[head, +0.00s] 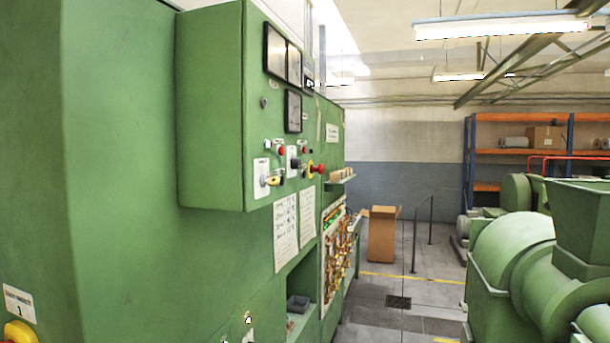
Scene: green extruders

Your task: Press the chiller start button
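A green control cabinet (211,110) stands at left centre in the head view. Its panel, seen at a steep angle, carries dark gauges (275,52), a small red button (281,151), a red knob on a yellow base (317,169) and a switch with a yellow handle (270,180). Small light-coloured buttons (268,146) sit beside the red one. The labels are too small to read, so I cannot tell which button is the chiller start. Neither of my grippers is in view.
A green cabinet wall (110,150) fills the left. A yellow knob (18,332) shows at the lower left corner. Green machines (515,260) stand at right. A cardboard box (382,236) stands on the floor ahead; the aisle floor (425,293) before it looks clear.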

